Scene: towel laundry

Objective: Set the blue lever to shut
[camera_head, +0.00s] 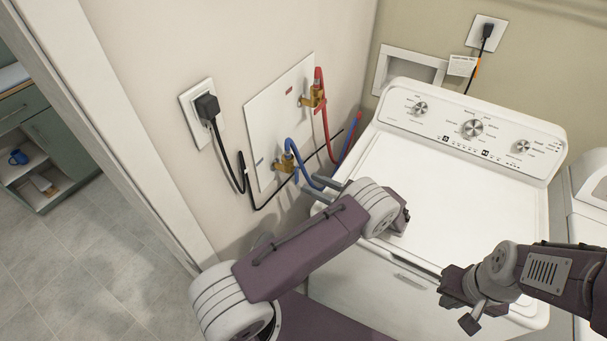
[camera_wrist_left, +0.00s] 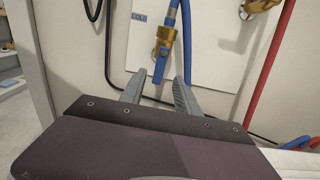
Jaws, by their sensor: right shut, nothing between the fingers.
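The blue lever (camera_wrist_left: 160,63) hangs down from a brass valve (camera_wrist_left: 165,38) below the COLD label in the left wrist view. In the head view the brass cold valve (camera_head: 286,165) is low on the white wall panel, with a blue hose on it; the lever is hard to make out there. My left gripper (camera_head: 327,188) is open, its two grey fingers (camera_wrist_left: 160,92) apart and pointing at the panel. The lever's lower end appears between the fingertips in the wrist view; I cannot tell whether they touch it. My right gripper (camera_head: 462,310) is shut and empty in front of the washer.
A red hose (camera_head: 324,115) runs from the upper brass hot valve (camera_head: 314,97). A black cord (camera_head: 240,175) hangs from a wall outlet left of the panel (camera_head: 268,115). The white washer (camera_head: 440,185) stands right of the valves, its lid top clear.

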